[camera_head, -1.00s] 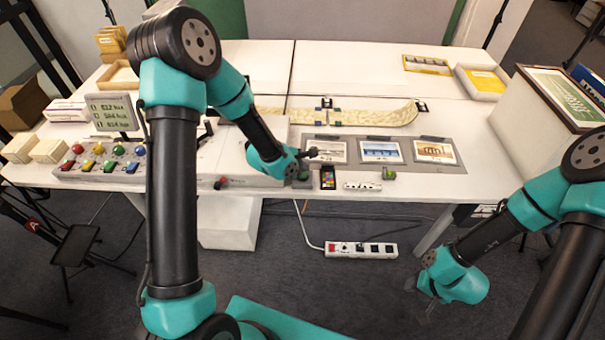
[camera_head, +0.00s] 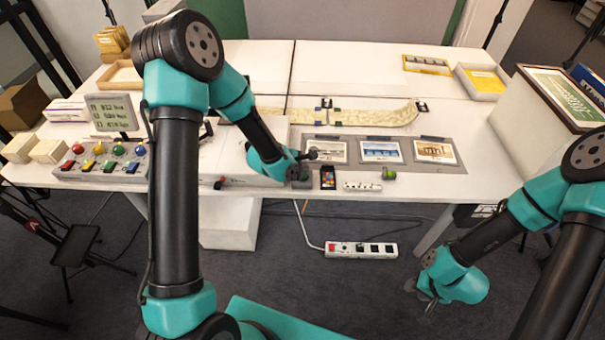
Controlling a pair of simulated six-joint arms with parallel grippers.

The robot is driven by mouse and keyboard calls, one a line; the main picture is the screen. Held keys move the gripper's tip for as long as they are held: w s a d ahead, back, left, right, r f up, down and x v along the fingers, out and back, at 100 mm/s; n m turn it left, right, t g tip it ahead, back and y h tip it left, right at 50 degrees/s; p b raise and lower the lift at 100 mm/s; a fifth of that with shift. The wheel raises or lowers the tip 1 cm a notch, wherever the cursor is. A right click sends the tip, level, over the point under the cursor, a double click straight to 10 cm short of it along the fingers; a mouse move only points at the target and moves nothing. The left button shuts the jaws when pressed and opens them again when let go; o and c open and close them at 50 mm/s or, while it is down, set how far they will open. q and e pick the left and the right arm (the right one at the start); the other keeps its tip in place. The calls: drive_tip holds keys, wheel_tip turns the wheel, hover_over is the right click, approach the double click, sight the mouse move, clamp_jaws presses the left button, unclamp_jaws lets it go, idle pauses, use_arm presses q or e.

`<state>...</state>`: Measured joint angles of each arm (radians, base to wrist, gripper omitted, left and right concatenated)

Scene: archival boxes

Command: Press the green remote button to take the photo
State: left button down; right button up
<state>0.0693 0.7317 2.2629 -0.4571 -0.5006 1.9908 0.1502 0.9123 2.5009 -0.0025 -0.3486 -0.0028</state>
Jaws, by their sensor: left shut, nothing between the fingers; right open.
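A small green button-like piece (camera_head: 388,173) sits at the front edge of the table, right of a white strip with dark marks (camera_head: 362,186). It is too small to tell whether it is the remote button. My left gripper (camera_head: 313,154) is shut and empty, above the table beside the left framed picture (camera_head: 331,151) and left of the green piece. A grey block (camera_head: 300,179) lies just below it, partly hidden by the wrist. My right gripper (camera_head: 426,299) is open and empty, low in front of the table, over the floor.
A panel with coloured knobs (camera_head: 100,176) and a small display (camera_head: 111,112) stand at the left. A colour card (camera_head: 328,177) lies at the front edge. A pale strip (camera_head: 372,116) lies behind the pictures. A white box (camera_head: 535,125) stands at the right.

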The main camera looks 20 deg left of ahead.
sight(303, 175)
use_arm(q)
drive_tip(key=shift+s+f, duration=0.2)
drive_tip(key=shift+f, duration=0.65)
idle(1.3)
drive_tip(key=shift+w+r, duration=0.1)
drive_tip(key=shift+r, duration=0.95)
drive_tip(key=shift+r, duration=2.45)
